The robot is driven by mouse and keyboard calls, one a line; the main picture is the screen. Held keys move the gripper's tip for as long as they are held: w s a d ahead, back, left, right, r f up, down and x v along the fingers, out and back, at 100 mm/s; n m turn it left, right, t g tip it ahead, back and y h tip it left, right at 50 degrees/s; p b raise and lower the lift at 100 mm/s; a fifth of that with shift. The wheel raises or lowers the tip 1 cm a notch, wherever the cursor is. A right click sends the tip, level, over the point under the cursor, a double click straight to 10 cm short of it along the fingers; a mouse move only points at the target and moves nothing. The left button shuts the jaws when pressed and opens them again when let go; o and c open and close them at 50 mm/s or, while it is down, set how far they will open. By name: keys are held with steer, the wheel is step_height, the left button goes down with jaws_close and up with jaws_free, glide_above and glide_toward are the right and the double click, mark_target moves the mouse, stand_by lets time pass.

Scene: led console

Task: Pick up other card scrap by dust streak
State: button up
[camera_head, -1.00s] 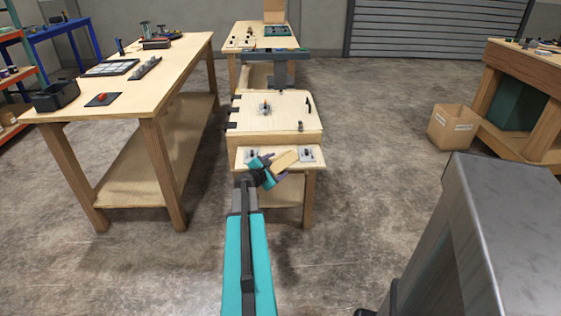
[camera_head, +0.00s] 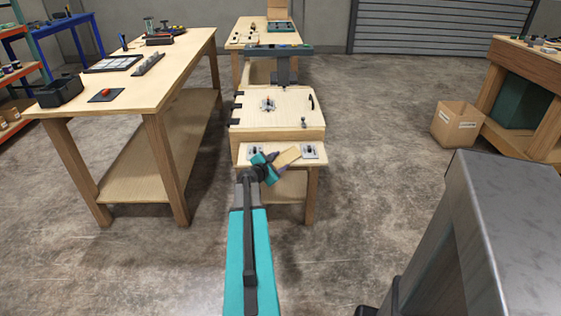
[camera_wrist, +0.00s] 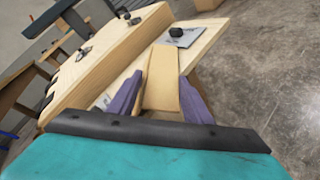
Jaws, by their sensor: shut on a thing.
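A tan, flat, oblong card scrap (camera_head: 287,157) is held in my gripper (camera_head: 272,165) over the low front ledge of the console. In the wrist view, the card scrap (camera_wrist: 163,68) sits between the purple fingers of my gripper (camera_wrist: 161,88) and sticks out beyond their tips. The fingers are shut on it. I cannot make out a dust streak in either view.
The console ledge (camera_head: 268,153) bears two grey plates with dark knobs, one (camera_wrist: 183,36) near the card. The console's upper box (camera_head: 290,107) rises behind. A long workbench (camera_head: 135,75) stands left. A cardboard box (camera_head: 457,125) sits on open floor right.

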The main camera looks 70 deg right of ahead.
steer(key=shift+r, duration=0.4)
steer(key=shift+c, duration=0.7)
step_height(320, 180, up, 9)
steer(key=shift+f+p, duration=0.1)
steer(key=shift+p, duration=0.45)
steer(key=shift+c, duration=0.6)
